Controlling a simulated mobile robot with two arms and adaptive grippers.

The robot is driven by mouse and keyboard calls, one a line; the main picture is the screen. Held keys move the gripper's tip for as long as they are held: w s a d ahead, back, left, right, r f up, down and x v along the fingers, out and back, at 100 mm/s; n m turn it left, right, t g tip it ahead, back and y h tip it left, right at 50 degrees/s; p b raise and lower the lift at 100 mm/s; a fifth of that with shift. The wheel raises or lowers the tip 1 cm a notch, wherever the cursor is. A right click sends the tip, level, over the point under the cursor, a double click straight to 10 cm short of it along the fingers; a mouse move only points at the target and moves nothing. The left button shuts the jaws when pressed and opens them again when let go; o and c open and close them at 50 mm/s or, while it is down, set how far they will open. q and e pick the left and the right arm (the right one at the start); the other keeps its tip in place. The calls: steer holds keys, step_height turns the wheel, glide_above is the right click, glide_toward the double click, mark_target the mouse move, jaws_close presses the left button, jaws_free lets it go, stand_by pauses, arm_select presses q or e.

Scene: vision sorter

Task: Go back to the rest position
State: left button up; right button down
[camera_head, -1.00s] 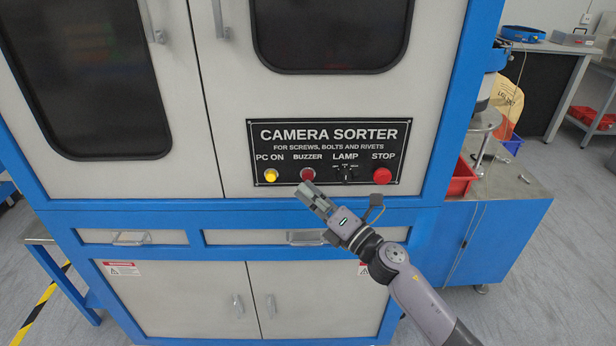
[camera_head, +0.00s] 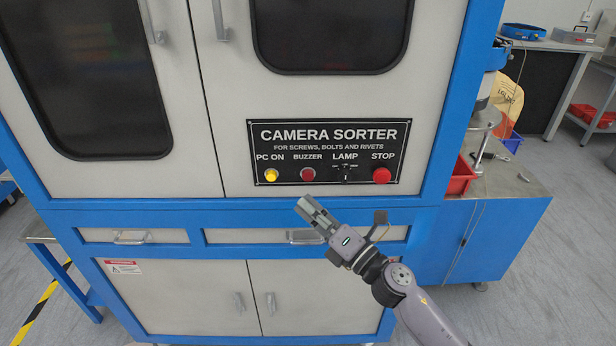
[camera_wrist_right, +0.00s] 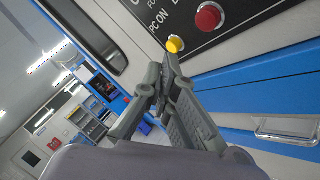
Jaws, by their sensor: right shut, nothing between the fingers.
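My right gripper (camera_head: 306,204) is shut and empty in the head view. It is below the black control panel (camera_head: 330,133) of the camera sorter, in front of the blue band. In the right wrist view my right gripper (camera_wrist_right: 168,66) shows its fingers together, overlapping in view just under the yellow button (camera_wrist_right: 175,45). In the head view the panel carries a yellow PC ON button (camera_head: 271,175), a red BUZZER button (camera_head: 308,174), a black LAMP knob (camera_head: 346,174) and a red STOP button (camera_head: 382,175). My left gripper is in neither view.
The sorter cabinet has drawer handles (camera_head: 131,238) and lower doors (camera_head: 190,298) behind and below my arm. A blue side table (camera_head: 500,235) with a red bin (camera_head: 460,178) stands at the right. Open grey floor (camera_head: 570,215) lies farther right.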

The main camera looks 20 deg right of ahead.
stand_by(0.4)
steer(key=d+f+m+g+h, duration=0.1)
steer(key=d+f+m+h, duration=0.3)
steer(key=f, duration=0.6)
steer(key=d+f+m+g+h, duration=0.1)
steer(key=f+m, duration=0.4)
steer(key=f, duration=0.5)
steer(key=s+d+f+m+g+h, duration=0.25)
steer(key=s+f+m, duration=0.2)
steer(key=f, duration=0.65)
steer(key=s+d+f+m+g+h, duration=0.1)
steer(key=s+f+m+g, duration=0.4)
steer(key=f, duration=0.6)
steer(key=s+f+m+g, duration=0.2)
steer(key=s+f+m, duration=0.2)
steer(key=s+f, duration=1.05)
steer(key=s+f+m+g, duration=0.2)
steer(key=s+f, duration=0.1)
steer(key=s, duration=0.9)
steer(key=s+a+f+m+g+h, duration=0.1)
steer(key=s+f+m+g, duration=0.2)
steer(key=s, duration=1)
steer(key=shift+a+f+g, duration=0.25)
steer(key=shift+f+g, duration=0.1)
steer(key=shift+f, duration=0.15)
steer(key=c, duration=2.3)
jaws_free()
steer(key=shift+w, duration=0.15)
